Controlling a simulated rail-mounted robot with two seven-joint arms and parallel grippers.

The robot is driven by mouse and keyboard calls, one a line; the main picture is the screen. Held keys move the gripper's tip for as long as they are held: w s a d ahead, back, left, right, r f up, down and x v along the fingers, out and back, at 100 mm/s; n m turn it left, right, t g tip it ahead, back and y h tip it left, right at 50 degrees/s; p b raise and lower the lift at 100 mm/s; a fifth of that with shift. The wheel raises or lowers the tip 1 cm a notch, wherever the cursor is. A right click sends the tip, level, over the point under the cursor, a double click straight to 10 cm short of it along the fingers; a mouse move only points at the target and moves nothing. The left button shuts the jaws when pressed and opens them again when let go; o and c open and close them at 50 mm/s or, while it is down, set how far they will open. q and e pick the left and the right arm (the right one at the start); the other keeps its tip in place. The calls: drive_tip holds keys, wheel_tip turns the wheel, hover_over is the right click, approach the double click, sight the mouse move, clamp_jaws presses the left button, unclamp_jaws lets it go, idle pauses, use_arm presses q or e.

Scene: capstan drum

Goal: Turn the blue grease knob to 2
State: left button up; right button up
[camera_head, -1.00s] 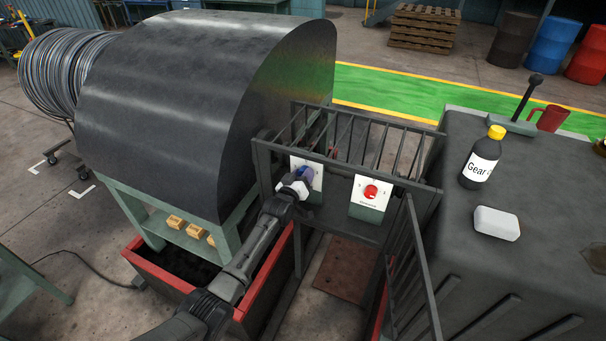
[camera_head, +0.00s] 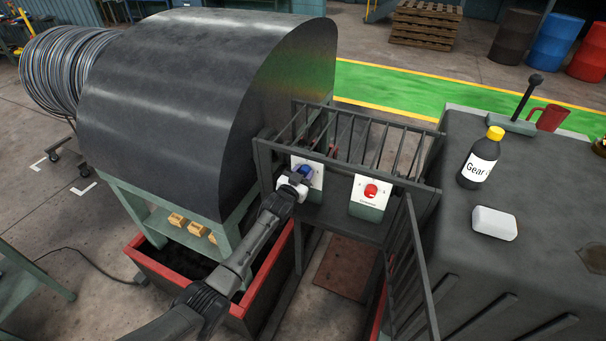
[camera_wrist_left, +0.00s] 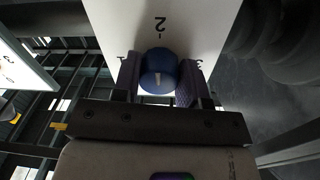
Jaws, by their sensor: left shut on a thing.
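The blue grease knob (camera_head: 306,171) is on a white plate on the control stand, partly hidden by my left gripper in the head view. My left gripper (camera_head: 301,176) reaches it from the lower left. In the left wrist view, its two fingers lie on either side of the round blue knob (camera_wrist_left: 159,70) and are shut on it. A short white mark shows on the knob's face. The dial plate (camera_wrist_left: 185,25) carries an upside-down 2 above the knob and a 3 at its right; a figure at its left is partly hidden. My right gripper is not in view.
A red knob (camera_head: 370,191) on a second plate is close by to the right. A barred guard (camera_head: 375,140) rises behind the plates. A bottle (camera_head: 480,160) and a white block (camera_head: 495,223) stand on the dark housing at the right. The large drum cover (camera_head: 200,100) is at the left.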

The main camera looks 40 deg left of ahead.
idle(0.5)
use_arm(q)
drive_tip(key=o, duration=0.9)
drive_tip(key=shift+p+v, duration=0.3)
drive_tip(key=shift+v, duration=6.65)
drive_tip(key=shift+a, duration=0.1)
